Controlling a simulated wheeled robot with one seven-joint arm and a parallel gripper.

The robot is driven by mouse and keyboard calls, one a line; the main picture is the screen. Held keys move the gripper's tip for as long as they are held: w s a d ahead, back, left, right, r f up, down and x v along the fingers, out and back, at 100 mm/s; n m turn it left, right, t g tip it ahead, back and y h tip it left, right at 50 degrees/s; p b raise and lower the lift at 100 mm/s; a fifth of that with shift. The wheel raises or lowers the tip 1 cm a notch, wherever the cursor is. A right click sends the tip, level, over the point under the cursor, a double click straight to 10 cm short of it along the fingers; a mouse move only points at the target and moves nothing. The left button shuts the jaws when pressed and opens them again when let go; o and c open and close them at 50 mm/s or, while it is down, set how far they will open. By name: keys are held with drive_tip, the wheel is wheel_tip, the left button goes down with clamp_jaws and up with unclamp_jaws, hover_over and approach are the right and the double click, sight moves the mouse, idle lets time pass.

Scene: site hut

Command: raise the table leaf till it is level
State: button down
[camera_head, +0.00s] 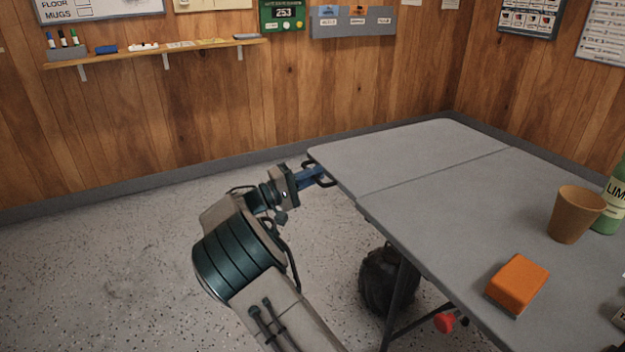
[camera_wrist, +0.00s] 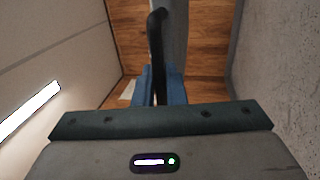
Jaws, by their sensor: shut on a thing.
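The table leaf (camera_head: 410,152) is the grey far-left end panel of the table, beyond a thin seam. It looks in line with the fixed grey top (camera_head: 428,205), or very nearly so; a slight tilt is hard to judge. A dark bar handle (camera_head: 325,181) sits at the leaf's left corner, and it also shows in the wrist view (camera_wrist: 157,40). My gripper (camera_head: 314,175) has its blue fingers shut on this handle. In the wrist view my gripper (camera_wrist: 160,88) has the bar between its fingers, beside the leaf's grey edge (camera_wrist: 176,30).
An orange block (camera_head: 518,283), a brown cup (camera_head: 575,214) and a green bottle (camera_head: 611,205) stand on the fixed top. A dark bag (camera_head: 389,281) and a red object (camera_head: 445,322) are below the table. The floor to the left is clear.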

drive_tip(key=shift+a+r, duration=0.1)
drive_tip(key=shift+r, duration=0.2)
drive_tip(key=c, duration=1.6)
unclamp_jaws()
drive_tip(key=shift+f, duration=0.1)
drive_tip(key=p+v, duration=0.3)
drive_tip(key=v, duration=1.1)
